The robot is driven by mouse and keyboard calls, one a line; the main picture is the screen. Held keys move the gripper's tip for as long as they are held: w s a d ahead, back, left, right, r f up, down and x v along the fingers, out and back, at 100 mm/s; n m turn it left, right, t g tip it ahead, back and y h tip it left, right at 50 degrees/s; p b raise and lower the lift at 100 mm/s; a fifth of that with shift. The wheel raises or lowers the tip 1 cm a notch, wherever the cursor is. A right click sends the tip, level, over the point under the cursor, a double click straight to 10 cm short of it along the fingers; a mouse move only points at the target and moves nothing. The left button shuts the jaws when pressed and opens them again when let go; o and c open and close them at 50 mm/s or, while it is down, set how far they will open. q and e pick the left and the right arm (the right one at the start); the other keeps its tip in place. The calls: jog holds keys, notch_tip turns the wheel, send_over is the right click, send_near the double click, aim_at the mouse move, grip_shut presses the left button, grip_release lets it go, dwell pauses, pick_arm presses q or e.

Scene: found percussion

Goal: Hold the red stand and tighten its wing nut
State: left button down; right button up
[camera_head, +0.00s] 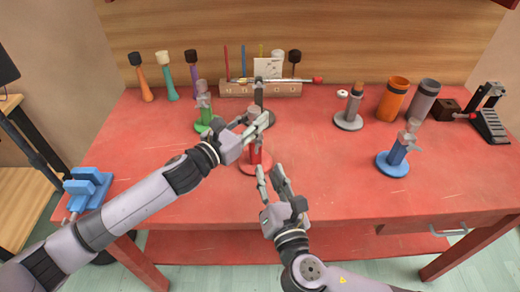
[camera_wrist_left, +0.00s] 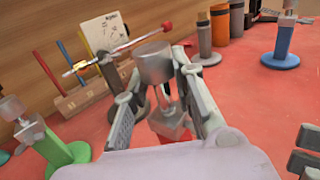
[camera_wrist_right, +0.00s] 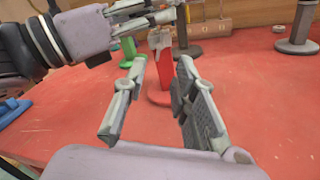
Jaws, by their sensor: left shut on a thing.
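The red stand (camera_head: 254,157) is upright on the table, partly hidden by my left gripper (camera_head: 262,124). My left gripper is shut on its upper part. In the left wrist view, the fingers lie either side of the stand's grey cup (camera_wrist_left: 153,62), with a grey block (camera_wrist_left: 168,122) below it. I cannot clearly make out the wing nut. My right gripper (camera_head: 269,172) is open and empty, low in front of the stand. In the right wrist view, the red post (camera_wrist_right: 187,72) shows beyond its parted fingers, apart from them.
A green stand (camera_head: 203,115) is close on the left and a dark grey stand (camera_head: 260,98) close behind. A blue stand (camera_head: 396,155) and a grey stand (camera_head: 352,108) are to the right. A wooden rack (camera_head: 235,89) stands at the back. The table's front right is clear.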

aim_at(259, 150)
jog(key=x, duration=0.8)
jog(key=shift+w+a, duration=0.15)
jog(key=shift+w, duration=0.2)
jog(key=shift+c, duration=0.5)
grip_shut()
